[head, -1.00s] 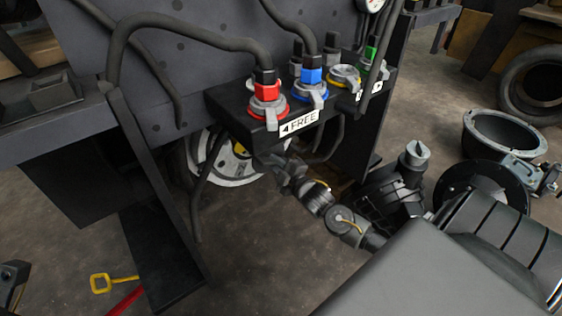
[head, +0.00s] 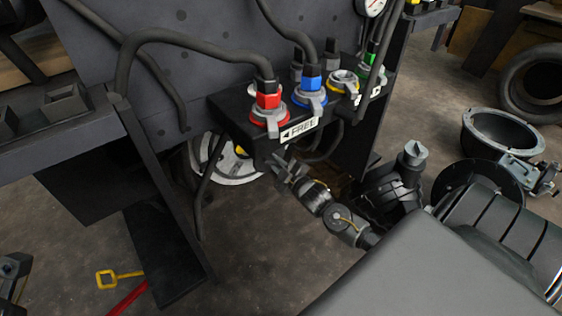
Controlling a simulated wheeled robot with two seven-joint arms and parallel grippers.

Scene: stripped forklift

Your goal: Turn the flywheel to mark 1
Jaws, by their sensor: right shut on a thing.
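The flywheel (head: 222,174) is a pale metal disc under the machine, behind the black valve block. A yellow spot (head: 240,150) shows near its middle. The block, a hose and a dark strut hide parts of it. My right gripper (head: 277,164) reaches in from the lower right, below the block, at the flywheel's right side. It is shut on what looks like the flywheel's edge; its fingertips are dark and partly hidden, so the contact is unclear. What looks like my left gripper (head: 14,268) is at the lower left edge, away from the flywheel; its jaws are unclear.
The block carries red (head: 268,104), blue (head: 310,88), yellow (head: 344,82) and green couplings with hoses. A "FREE" label (head: 300,129) with a left-pointing arrow is on its front. A yellow-handled tool (head: 108,279) lies lower left. Metal housings (head: 502,138) stand at right.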

